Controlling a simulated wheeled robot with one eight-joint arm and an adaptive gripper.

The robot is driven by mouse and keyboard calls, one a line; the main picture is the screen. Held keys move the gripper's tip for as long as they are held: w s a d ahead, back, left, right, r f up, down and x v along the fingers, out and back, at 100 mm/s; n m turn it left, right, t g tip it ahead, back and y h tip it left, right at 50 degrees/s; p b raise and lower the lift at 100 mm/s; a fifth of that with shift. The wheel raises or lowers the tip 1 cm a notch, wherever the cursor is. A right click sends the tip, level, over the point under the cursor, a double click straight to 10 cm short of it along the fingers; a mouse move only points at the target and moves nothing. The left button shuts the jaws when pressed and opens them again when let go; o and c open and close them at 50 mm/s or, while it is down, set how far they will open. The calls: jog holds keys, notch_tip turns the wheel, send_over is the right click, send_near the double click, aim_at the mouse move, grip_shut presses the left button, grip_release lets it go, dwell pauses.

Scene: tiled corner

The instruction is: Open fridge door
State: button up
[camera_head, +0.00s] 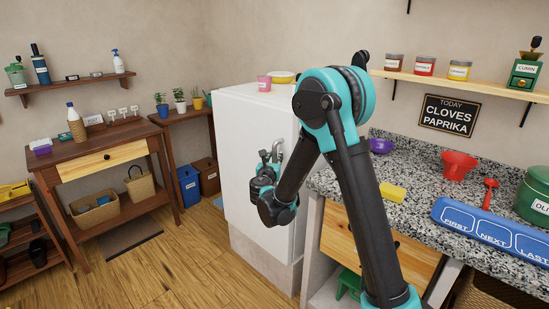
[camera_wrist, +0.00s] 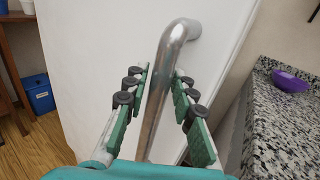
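The white fridge (camera_head: 250,130) stands between the wooden side table and the stone counter, and its door looks closed. Its metal bar handle (camera_wrist: 160,85) runs up the middle of the wrist view and bends into the white door (camera_wrist: 100,60) at the top. In the head view the upper bend of the handle (camera_head: 281,146) shows beside my gripper (camera_head: 266,165). In the wrist view my gripper (camera_wrist: 157,112) is open, with one green finger on each side of the handle. A gap shows between each finger and the bar. The lower part of the handle is hidden by my gripper.
Blue (camera_head: 188,185) and brown bins stand left of the fridge. Wooden floor (camera_head: 190,250) is clear in front.

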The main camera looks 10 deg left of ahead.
grip_shut()
